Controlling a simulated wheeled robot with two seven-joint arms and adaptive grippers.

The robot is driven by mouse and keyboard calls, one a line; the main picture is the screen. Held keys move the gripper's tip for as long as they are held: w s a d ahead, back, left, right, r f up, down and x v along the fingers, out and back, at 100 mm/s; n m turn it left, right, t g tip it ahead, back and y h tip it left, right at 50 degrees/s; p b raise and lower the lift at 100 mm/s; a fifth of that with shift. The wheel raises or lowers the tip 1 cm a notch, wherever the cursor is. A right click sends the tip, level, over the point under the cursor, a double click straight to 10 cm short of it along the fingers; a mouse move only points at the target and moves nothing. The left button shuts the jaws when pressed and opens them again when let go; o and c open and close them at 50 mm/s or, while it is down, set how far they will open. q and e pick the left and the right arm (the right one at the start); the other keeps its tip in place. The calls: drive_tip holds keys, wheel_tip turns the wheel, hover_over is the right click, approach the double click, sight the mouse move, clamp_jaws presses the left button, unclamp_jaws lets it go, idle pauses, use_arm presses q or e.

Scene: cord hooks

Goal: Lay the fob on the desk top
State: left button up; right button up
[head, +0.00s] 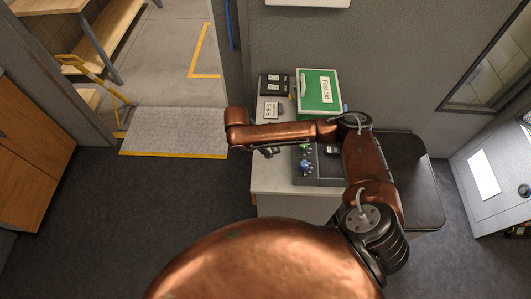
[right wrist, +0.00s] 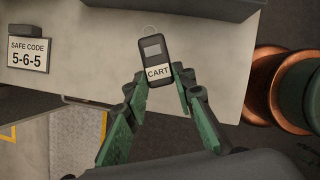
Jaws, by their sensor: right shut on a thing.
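The fob (right wrist: 155,62) is a small black block with a grey window, a pale label reading CART and a thin ring at its far end. My right gripper (right wrist: 160,77) is shut on its lower part. The fob shows over the pale desk top (right wrist: 100,65); I cannot tell whether it touches it. In the head view my right gripper (head: 268,153) is over the left part of the desk top (head: 276,180), below my copper forearm. I cannot make out the fob there. My left gripper is not in view.
A safe code sign (head: 270,109) reading 5-6-5 and a green first aid box (head: 319,92) stand at the back of the desk. A dark tray (head: 325,172) with small coloured items is right of my gripper. The desk's front left is bare.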

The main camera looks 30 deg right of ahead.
drive_tip(key=shift+w+d+f, duration=0.25)
drive_tip(key=shift+w+f, duration=0.2)
drive_tip(key=shift+f, duration=0.15)
drive_tip(key=shift+w+d+f, duration=0.2)
drive_tip(key=shift+w+f, duration=0.25)
drive_tip(key=shift+f, duration=0.1)
drive_tip(key=shift+w+f, duration=0.1)
drive_tip(key=shift+f, duration=0.1)
wheel_tip(320, 180, down, 3)
drive_tip(key=shift+d+f+b, duration=0.1)
drive_tip(key=shift+d+b, duration=0.05)
drive_tip(key=shift+b, duration=0.15)
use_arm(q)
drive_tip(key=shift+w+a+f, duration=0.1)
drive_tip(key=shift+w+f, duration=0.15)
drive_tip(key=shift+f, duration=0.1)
use_arm(e)
drive_tip(key=shift+f, duration=0.1)
drive_tip(key=o, duration=1)
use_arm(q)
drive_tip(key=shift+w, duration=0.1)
